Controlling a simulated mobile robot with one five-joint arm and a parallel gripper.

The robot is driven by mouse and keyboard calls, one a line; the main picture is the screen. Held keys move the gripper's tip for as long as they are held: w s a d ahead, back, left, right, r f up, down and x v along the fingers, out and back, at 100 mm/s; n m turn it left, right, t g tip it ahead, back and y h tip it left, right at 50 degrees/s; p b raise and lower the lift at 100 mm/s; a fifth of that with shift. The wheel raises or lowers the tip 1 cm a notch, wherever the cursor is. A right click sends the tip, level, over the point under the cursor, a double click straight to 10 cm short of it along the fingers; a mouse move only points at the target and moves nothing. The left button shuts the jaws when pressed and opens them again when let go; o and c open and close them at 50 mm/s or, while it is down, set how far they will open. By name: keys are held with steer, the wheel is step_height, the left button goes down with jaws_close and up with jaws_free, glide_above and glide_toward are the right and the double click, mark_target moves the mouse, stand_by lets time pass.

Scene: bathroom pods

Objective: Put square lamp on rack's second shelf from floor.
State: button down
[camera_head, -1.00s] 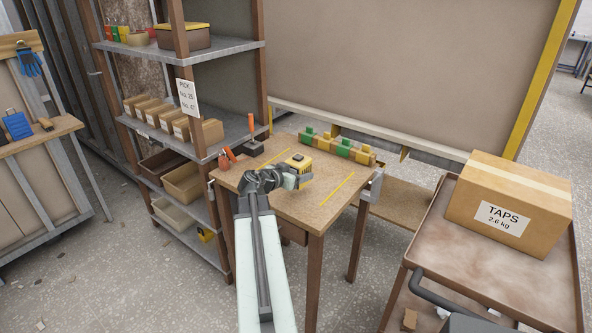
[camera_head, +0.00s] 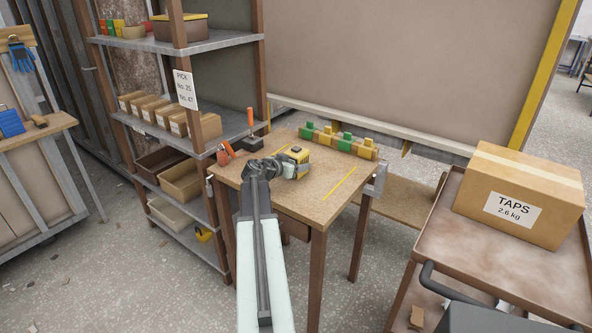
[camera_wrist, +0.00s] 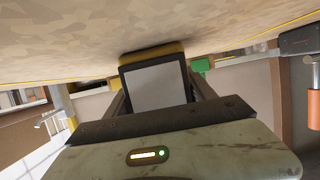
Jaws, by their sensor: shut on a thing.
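The square lamp, yellow and black (camera_head: 297,155), is at the end of my arm over the wooden worktable (camera_head: 318,208). My gripper (camera_head: 282,168) is shut on it. In the wrist view the lamp (camera_wrist: 157,87) shows a pale square face in a dark frame with a yellow edge, between my fingers (camera_wrist: 158,100). It is close to the table surface; I cannot tell if it touches. The rack (camera_head: 221,149) stands left of the table. Its second shelf from the floor (camera_head: 196,208) carries a brown bin and a tan bin (camera_head: 182,183).
Orange-handled tools (camera_head: 250,122) and a row of green and yellow blocks (camera_head: 340,142) lie along the table's edges. A cart with a TAPS box (camera_head: 520,198) is at right. Small boxes (camera_head: 172,116) fill the shelf above. Floor (camera_head: 150,285) is open at front left.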

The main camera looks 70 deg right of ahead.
steer(key=shift+f, duration=0.1)
steer(key=shift+c, duration=1.6)
jaws_free()
steer(key=shift+s, duration=0.1)
steer(key=shift+r, duration=0.2)
steer(key=shift+a+r, duration=0.25)
steer(key=p+v, duration=0.4)
steer(key=v, duration=0.7)
steer(key=shift+a, duration=0.25)
